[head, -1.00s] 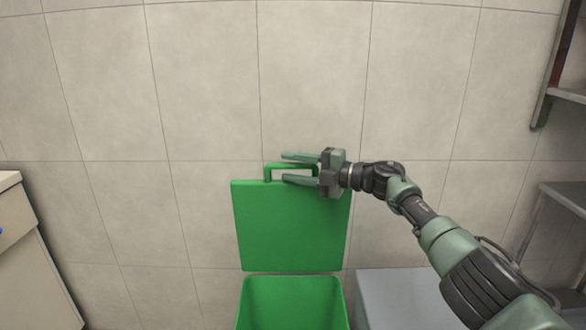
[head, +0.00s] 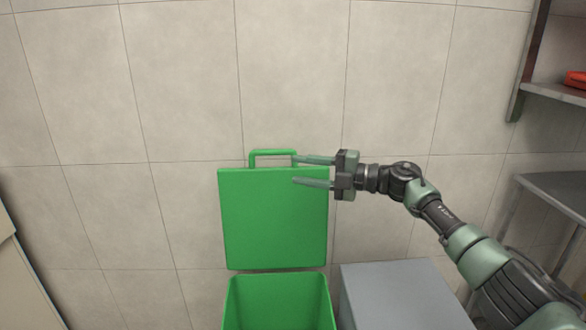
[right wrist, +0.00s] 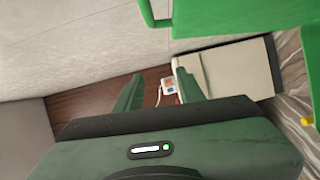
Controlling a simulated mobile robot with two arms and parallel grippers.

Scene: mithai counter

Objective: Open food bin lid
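The green food bin (head: 279,302) stands against the tiled wall at the bottom middle of the head view. Its green lid (head: 272,225) stands upright behind the bin opening, with the loop handle (head: 270,153) at its top edge. My right gripper (head: 295,171) is open, with its two fingers apart and pointing left near the lid's top right corner. Nothing is between the fingers. In the right wrist view the green lid (right wrist: 245,15) and part of its handle (right wrist: 147,12) show at the top, beyond the open fingers. My left gripper is not in view.
A grey box-like surface (head: 400,297) stands right of the bin, below my right arm. A metal table (head: 560,195) and a shelf (head: 556,93) with a red item (head: 576,79) are at the right. A pale cabinet (head: 22,285) is at the left edge.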

